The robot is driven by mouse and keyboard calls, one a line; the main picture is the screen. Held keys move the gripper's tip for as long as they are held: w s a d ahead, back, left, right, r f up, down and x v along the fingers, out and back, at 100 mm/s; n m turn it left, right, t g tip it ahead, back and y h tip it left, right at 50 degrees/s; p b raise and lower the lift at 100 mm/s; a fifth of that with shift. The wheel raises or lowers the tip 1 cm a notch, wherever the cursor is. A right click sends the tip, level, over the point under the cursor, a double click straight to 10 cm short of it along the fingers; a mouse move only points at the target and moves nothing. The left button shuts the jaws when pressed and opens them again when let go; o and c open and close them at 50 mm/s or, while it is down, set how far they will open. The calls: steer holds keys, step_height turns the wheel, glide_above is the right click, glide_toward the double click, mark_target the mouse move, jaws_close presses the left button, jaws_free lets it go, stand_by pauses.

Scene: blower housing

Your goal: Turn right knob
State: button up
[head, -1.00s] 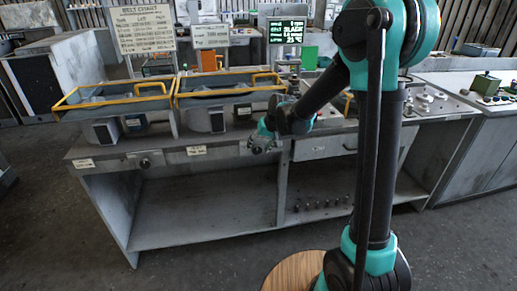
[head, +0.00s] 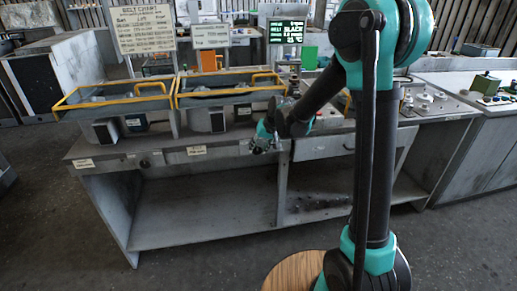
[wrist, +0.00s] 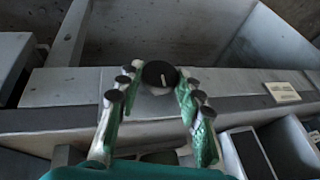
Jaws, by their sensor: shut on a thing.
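The right knob (wrist: 160,74) is a round black dial with a short white mark pointing down in the wrist view. It sits on the grey front face of the bench, between the two fingertips. My gripper (wrist: 160,80) has green fingers with dark pads and is shut on this knob from both sides. In the head view my gripper (head: 262,144) is at the bench front, right of a small label, and hides the right knob. Another dark knob (head: 145,163) shows further left on the same front face.
The bench (head: 170,178) has an open lower shelf. A pale label (wrist: 282,92) is beside the knob in the wrist view. Yellow-edged trays (head: 228,95) stand on top, with grey boxes (head: 105,131) below them. A drawer (head: 325,146) is right of my gripper.

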steer(key=shift+d, duration=0.1)
steer(key=y, duration=0.3)
steer(key=m+g+y, duration=0.1)
steer(key=y, duration=0.1)
steer(key=shift+w+d+f, duration=0.2)
steer(key=shift+d+f, duration=0.05)
steer(key=shift+d, duration=0.15)
steer(key=y, duration=0.2)
steer(key=m+y, duration=0.1)
steer(key=y, duration=0.2)
steer(key=shift+d+f+m+g+y, duration=0.15)
steer(key=shift+f+m+g+y, duration=0.15)
steer(key=shift+f+m+g, duration=0.1)
steer(key=o, duration=1.2)
steer(key=shift+c, duration=0.2)
steer(key=v, duration=1.2)
steer(key=shift+f, duration=0.25)
